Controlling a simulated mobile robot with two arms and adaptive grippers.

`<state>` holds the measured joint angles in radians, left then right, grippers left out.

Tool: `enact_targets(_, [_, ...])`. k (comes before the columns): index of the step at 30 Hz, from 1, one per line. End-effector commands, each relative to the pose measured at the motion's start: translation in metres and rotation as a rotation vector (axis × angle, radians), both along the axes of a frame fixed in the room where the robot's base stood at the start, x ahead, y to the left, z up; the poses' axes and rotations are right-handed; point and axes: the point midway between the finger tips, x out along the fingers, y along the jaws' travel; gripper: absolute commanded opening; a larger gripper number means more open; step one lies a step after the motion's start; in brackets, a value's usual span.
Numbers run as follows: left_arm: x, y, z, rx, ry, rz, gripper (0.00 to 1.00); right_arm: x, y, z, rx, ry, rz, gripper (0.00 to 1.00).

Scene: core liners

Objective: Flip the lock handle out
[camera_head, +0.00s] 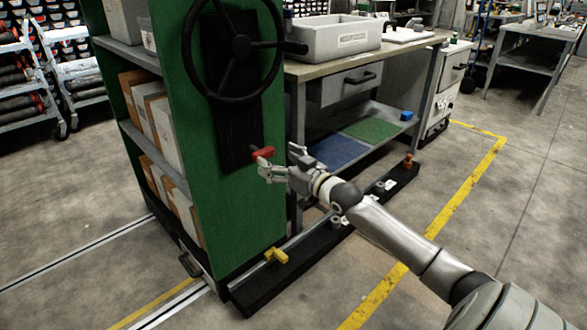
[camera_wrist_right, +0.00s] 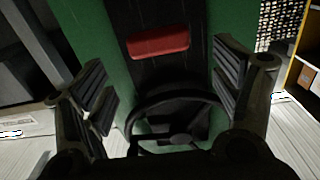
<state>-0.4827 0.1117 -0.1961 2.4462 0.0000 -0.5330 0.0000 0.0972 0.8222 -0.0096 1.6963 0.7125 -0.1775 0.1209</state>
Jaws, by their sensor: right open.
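A red handle (camera_head: 263,152), which looks like the lock handle, sits low on the black plate (camera_head: 238,148) on the end panel of the green shelf unit. In the right wrist view the red handle (camera_wrist_right: 158,42) lies crosswise between the spread fingers, in the upper middle. My right gripper (camera_head: 276,163) is open, close to the red handle in the head view; I cannot tell if it touches. The wrist view shows the two open fingers (camera_wrist_right: 168,95) on either side, with nothing gripped. My left gripper is not in view.
A black handwheel (camera_head: 240,45) is mounted above the red handle. The green shelf unit (camera_head: 190,75) holds boxes. A workbench (camera_head: 370,58) with a grey tub stands behind my right arm. A dark floor rail (camera_head: 310,240) carries a yellow piece (camera_head: 275,256). Floor at the right is clear.

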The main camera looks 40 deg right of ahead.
Motion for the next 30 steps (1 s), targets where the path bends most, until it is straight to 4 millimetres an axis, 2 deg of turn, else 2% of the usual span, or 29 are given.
enact_targets(6, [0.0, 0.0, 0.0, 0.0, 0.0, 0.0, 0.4, -0.03, -0.002, -0.002, -0.001, 0.003, 0.001, 0.84])
enact_targets(13, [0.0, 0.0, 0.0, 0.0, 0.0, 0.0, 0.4, -0.051, -0.004, -0.001, 0.0, 0.002, 0.0, 0.84])
enact_targets(19, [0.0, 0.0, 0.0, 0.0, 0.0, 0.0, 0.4, -0.058, -0.005, -0.001, -0.001, 0.002, 0.0, 0.84])
enact_targets(30, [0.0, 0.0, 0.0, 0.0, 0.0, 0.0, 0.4, -0.059, -0.005, 0.0, 0.0, 0.001, 0.0, 0.84])
